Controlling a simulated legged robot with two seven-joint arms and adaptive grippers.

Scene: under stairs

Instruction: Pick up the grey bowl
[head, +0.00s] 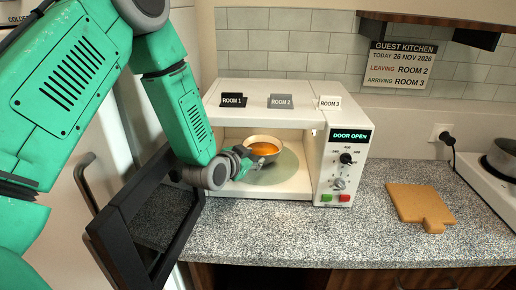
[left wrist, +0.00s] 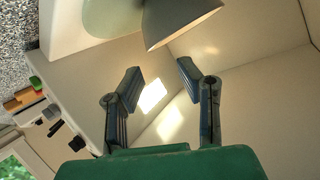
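The grey bowl (head: 264,139), holding something orange, stands on the pale round plate (head: 291,166) inside the open microwave (head: 304,185). In the left wrist view the bowl's grey outside (left wrist: 178,20) shows at the top edge, beyond the fingertips. My left gripper (head: 249,159) reaches into the microwave's opening from the left, close to the bowl's near left side. Its two fingers (left wrist: 160,78) are apart with nothing between them. In the head view the gripper overlaps the bowl's left edge, so I cannot tell whether they touch. My right gripper is not in view.
The dark-framed microwave door (head: 122,212) stands open on the left, close to my left arm. The microwave's control panel (head: 345,160) reads "DOOR OPEN". A wooden board (head: 414,203) lies on the speckled counter at right. A pot (head: 503,157) stands on a white hob.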

